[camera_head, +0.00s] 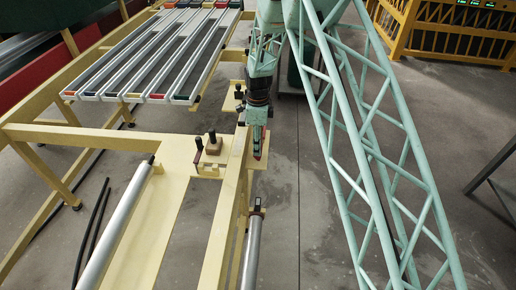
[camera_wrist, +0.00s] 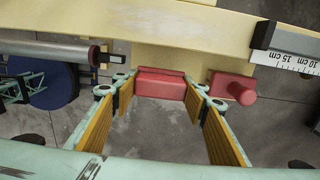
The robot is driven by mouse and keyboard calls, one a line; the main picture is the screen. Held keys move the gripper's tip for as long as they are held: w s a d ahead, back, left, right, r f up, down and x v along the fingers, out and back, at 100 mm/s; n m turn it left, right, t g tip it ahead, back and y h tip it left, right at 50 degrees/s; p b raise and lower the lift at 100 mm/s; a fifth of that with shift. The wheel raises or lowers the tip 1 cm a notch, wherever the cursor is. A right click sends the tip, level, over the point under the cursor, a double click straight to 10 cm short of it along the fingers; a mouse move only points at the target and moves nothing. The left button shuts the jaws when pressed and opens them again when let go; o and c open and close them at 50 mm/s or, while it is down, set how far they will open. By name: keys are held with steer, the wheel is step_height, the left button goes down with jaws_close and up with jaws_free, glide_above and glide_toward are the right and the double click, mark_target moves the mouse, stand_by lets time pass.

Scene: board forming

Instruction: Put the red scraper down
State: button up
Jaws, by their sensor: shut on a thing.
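My gripper (camera_wrist: 160,88) is shut on the red scraper (camera_wrist: 160,84), whose red block sits between the fingertips in the wrist view. Another red piece with a rounded end (camera_wrist: 232,87) shows just right of the right finger; I cannot tell whether it is part of the scraper. In the head view my gripper (camera_head: 257,148) points down beside the yellow frame, with a small bit of the red scraper (camera_head: 257,156) at its tip. The rest of the scraper is hidden by the fingers. A yellow beam (camera_wrist: 180,30) lies close beyond the scraper in the wrist view.
A rack of grey rails (camera_head: 150,60) lies behind. A metal roller (camera_wrist: 50,50) and a ruler (camera_wrist: 285,58) flank the beam.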

steer(key=shift+f, duration=1.15)
steer(key=shift+f, duration=0.15)
steer(key=o, duration=0.9)
steer(key=shift+o, duration=0.2)
steer(key=shift+r, duration=0.2)
step_height(320, 180, up, 11)
steer(key=shift+r, duration=0.45)
